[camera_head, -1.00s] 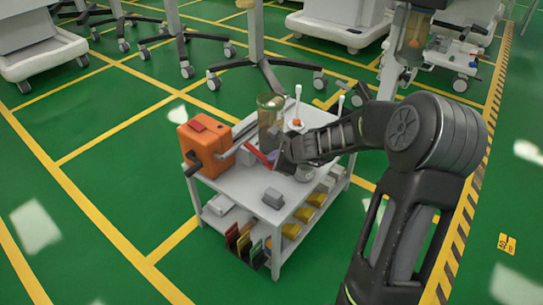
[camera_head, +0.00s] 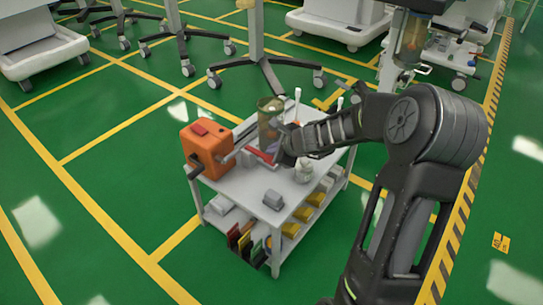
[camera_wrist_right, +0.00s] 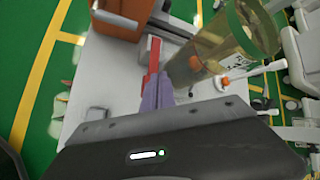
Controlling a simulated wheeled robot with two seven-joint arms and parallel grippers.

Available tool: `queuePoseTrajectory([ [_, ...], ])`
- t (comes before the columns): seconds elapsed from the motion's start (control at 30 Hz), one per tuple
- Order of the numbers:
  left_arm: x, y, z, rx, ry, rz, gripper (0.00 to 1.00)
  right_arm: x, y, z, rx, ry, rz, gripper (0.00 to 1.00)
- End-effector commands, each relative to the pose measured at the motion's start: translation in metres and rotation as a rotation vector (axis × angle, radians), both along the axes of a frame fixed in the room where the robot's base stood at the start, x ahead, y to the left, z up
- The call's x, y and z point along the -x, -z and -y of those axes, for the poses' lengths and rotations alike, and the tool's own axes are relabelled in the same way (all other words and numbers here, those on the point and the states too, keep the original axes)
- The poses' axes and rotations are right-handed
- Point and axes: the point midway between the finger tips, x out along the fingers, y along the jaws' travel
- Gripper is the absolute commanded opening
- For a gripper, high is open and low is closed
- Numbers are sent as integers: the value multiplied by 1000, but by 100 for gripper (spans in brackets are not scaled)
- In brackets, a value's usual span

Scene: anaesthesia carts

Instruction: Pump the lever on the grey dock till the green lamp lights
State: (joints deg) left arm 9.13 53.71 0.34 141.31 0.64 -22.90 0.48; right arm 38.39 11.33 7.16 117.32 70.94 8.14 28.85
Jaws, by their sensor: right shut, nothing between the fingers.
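A red lever (camera_head: 262,155) lies on the top of a white cart, between an orange box and a clear amber canister. It shows as a red strip in the right wrist view (camera_wrist_right: 153,62). A pale grey part (camera_head: 243,157) beside it may be the grey dock; my gripper and arm hide part of that area. My right gripper (camera_head: 279,157) is shut and empty, its purple fingertips (camera_wrist_right: 157,92) at the near end of the red lever; I cannot tell whether they touch it. I cannot make out a green lamp. My left gripper is out of view.
The orange box (camera_head: 204,148) stands at the cart's left, and the amber canister (camera_head: 270,122) rises close behind the lever. A small grey block (camera_head: 273,198) sits at the front of the white cart top (camera_head: 240,190). Green floor is clear at the left.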

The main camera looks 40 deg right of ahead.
Motion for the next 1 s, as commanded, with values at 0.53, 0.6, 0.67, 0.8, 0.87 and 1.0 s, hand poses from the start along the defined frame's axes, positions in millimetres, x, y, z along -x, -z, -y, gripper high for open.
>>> queuePoseTrajectory([
  [0.53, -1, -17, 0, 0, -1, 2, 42, 0, -18, 0, 1, 0, 1, 0],
  [0.6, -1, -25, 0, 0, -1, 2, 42, 0, -26, 0, 1, -1, 0, 0],
  [0.67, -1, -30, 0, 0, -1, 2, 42, 0, -32, 0, 1, -1, 0, 0],
  [0.8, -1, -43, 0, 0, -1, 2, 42, 0, -45, 0, 1, -1, 0, 0],
  [0.87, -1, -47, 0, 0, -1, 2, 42, 0, -49, 0, 1, -1, 0, 0],
  [1.0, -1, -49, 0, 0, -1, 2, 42, 0, -51, 0, 0, 0, 0, 0],
])
